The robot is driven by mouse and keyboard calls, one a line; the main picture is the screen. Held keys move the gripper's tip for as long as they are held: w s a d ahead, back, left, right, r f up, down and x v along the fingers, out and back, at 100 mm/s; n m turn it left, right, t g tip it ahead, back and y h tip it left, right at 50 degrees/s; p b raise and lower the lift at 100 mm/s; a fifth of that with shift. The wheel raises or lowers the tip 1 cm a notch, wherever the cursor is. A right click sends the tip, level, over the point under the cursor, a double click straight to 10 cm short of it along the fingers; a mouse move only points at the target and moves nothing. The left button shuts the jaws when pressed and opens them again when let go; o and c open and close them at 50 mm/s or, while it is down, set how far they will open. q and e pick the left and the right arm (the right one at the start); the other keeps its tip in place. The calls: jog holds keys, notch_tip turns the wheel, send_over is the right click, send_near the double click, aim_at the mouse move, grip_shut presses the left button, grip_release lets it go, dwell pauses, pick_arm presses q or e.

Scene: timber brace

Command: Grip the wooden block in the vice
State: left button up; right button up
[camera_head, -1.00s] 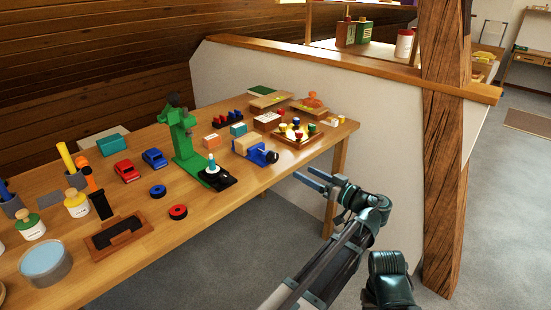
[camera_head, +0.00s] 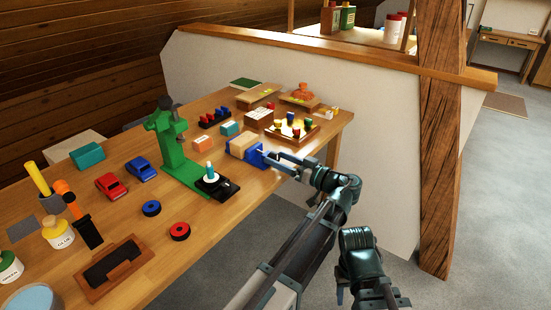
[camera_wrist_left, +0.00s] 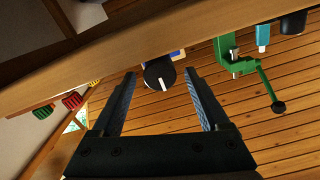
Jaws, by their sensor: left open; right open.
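The pale wooden block (camera_head: 241,144) sits at the small blue vice (camera_head: 253,157) near the front edge of the workbench. I cannot tell whether the vice jaws press on it. My left gripper (camera_head: 279,161) is open and empty, its fingers pointing at the handle end of the vice. In the left wrist view, the black round vice knob (camera_wrist_left: 159,74) with a white mark lies between and beyond the two open fingers (camera_wrist_left: 160,92). Behind the knob the vice and block are mostly hidden. Part of my right arm shows at the lower right, but its fingers do not show.
An orange block (camera_head: 202,143) and a teal block (camera_head: 229,128) lie close behind. The floor before the bench is clear.

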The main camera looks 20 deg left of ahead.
pick_arm(q)
jog(key=shift+c, duration=0.2)
grip_shut()
jog(key=shift+m, duration=2.9)
jog(key=shift+o, duration=0.2)
grip_release()
jog(key=shift+f, duration=0.1)
